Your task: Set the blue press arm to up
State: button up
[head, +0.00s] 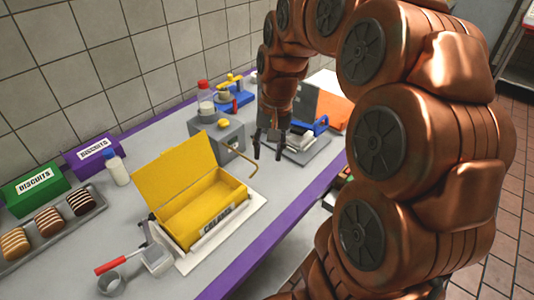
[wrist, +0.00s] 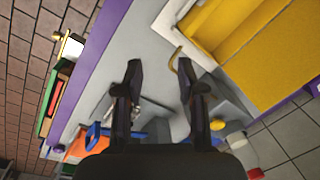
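A blue handle (head: 318,125), which looks like the press arm, sits low at the right side of a grey press (head: 305,150). It also shows at the lower left in the wrist view (wrist: 97,135). My gripper (head: 268,152) points down just left of the press in the head view, apart from the blue handle. In the wrist view my gripper (wrist: 158,70) has its two fingers spread with nothing between them. My arm hides part of the area right of the press.
An open yellow box (head: 190,205) stands in front of the press. A grey block with a brass rod (head: 228,148) is left of my gripper. An orange block (head: 335,110) is behind the press. Another blue device (head: 235,101) stands farther back. A purple counter edge (head: 265,240) runs along the front.

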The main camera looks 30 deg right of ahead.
jog(key=shift+s+a+f, duration=0.1)
jog(key=shift+s+a, duration=0.25)
jog(key=shift+a, duration=0.15)
jog(key=shift+c, duration=0.2)
